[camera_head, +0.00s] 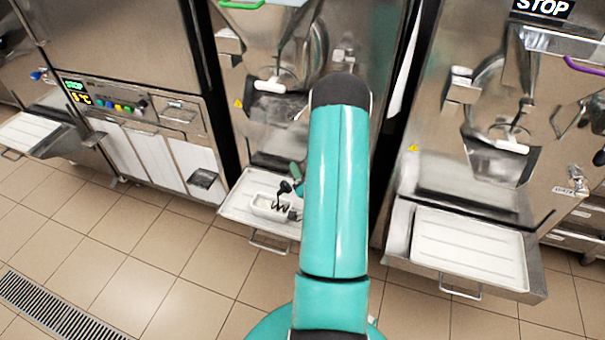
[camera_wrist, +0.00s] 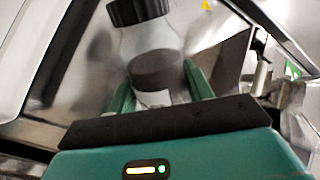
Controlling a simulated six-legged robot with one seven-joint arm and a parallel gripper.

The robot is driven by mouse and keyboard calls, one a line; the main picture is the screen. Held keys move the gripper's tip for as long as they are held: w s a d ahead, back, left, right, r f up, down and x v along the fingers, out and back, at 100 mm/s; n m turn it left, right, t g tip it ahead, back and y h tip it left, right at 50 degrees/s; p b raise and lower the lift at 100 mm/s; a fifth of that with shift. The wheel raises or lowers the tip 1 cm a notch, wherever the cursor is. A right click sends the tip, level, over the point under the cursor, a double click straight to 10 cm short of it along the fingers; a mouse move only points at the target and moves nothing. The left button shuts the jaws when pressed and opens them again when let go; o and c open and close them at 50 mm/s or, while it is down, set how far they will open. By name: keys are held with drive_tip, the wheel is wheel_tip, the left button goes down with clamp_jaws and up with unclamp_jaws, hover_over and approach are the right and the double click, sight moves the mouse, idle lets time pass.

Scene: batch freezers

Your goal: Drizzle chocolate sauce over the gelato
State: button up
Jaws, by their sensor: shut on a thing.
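My gripper (camera_wrist: 160,78) is shut on a clear bottle (camera_wrist: 152,42) with a black cap and dark brown contents, with one green finger on each side. In the wrist view the cap points up and left, and the bottle looks tilted. In the head view my gripper (camera_head: 298,178) is mostly hidden behind my arm; a small dark round part, likely the bottle's cap, shows beside it. Below it, a small white pan (camera_head: 259,207) stands on a drip tray. Dark wavy lines show in or over the pan. Its right part is hidden.
The drip tray (camera_head: 236,203) juts from the middle freezer. Another freezer with an empty white tray (camera_head: 470,246) stands to the right. A lower cabinet (camera_head: 165,150) with a lit panel stands to the left. The tiled floor in front is clear, with a drain grate (camera_head: 55,310).

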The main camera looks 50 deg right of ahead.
sight(288, 175)
drive_tip(key=shift+w+a, duration=0.3)
drive_tip(key=shift+w, duration=0.6)
drive_tip(key=shift+w+a, duration=0.35)
drive_tip(key=shift+w, duration=0.5)
drive_tip(key=shift+w+a, duration=0.3)
drive_tip(key=shift+w, duration=0.6)
drive_tip(key=m, duration=0.2)
drive_tip(key=shift+s+d+m, duration=0.1)
drive_tip(key=shift+m, duration=0.9)
drive_tip(key=shift+r+m, duration=0.65)
drive_tip(key=shift+m, duration=0.5)
drive_tip(key=shift+r+m, duration=0.65)
drive_tip(key=shift+m, duration=0.5)
drive_tip(key=shift+r+m, duration=0.75)
drive_tip(key=shift+m, duration=0.4)
drive_tip(key=shift+r+m, duration=0.75)
drive_tip(key=shift+m, duration=0.4)
